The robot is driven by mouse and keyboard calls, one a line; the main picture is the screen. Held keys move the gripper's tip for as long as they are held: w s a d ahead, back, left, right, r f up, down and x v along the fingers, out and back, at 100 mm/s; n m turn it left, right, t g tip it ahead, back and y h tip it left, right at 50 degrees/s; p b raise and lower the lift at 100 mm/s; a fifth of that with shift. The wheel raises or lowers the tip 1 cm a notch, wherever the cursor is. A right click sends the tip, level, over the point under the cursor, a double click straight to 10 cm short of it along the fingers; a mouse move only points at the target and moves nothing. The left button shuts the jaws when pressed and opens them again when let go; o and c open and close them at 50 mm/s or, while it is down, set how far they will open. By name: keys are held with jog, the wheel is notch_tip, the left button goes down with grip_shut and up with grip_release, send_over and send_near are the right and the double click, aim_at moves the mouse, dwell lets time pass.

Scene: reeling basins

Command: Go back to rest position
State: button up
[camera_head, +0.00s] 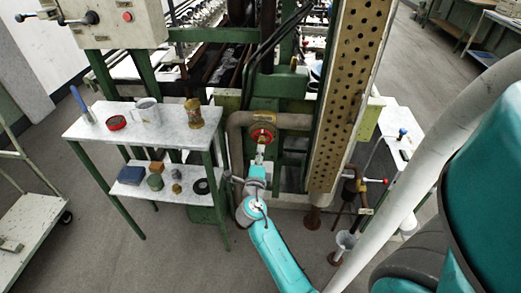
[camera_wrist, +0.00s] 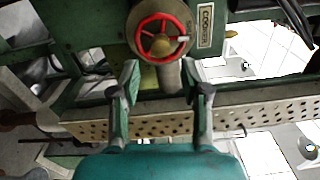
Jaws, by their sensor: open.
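My gripper (camera_wrist: 160,90) is open and empty in the wrist view, its two fingers spread apart. A red valve handwheel (camera_wrist: 160,37) on a pipe end lies just beyond the fingertips, roughly between them in the picture; I see no contact. In the head view, my turquoise arm reaches forward from the bottom, and my gripper (camera_head: 260,155) is just in front of the red handwheel (camera_head: 263,136). The fingers are too small there to make out clearly.
A two-tier table (camera_head: 85,127) with a mug (camera_head: 148,112), a red-lidded tin (camera_head: 117,122) and other small items stands left. A perforated metal column (camera_head: 350,90) rises right of the handwheel. Open floor (camera_head: 150,260) lies front left.

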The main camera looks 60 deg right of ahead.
jog(key=shift+s+a, duration=0.25)
jog(key=shift+a, duration=0.3)
jog(key=s+a+f+n+t+y, duration=0.2)
jog(key=s+a+f+n+y, duration=0.1)
jog(key=a+n, duration=0.4)
jog(key=s+a+f+n+t+y, duration=0.2)
jog(key=s+a+f+n+y, duration=0.25)
jog(key=a, duration=0.55)
jog(key=s+a+f+n+t+y, duration=0.2)
jog(key=a+f+n+y, duration=0.1)
jog(key=a+n, duration=0.4)
jog(key=s+a+r+n+t+y, duration=0.1)
jog(key=s+a+r+n+y, duration=0.2)
jog(key=s+a+r+n, duration=0.3)
jog(key=s+a+r+n+t+y, duration=0.1)
jog(key=s+a+r+n+y, duration=0.2)
jog(key=s, duration=0.9)
jog(key=a+r+n, duration=0.3)
jog(key=a+n, duration=0.2)
jog(key=shift+s+a, duration=0.15)
jog(key=shift+s, duration=0.05)
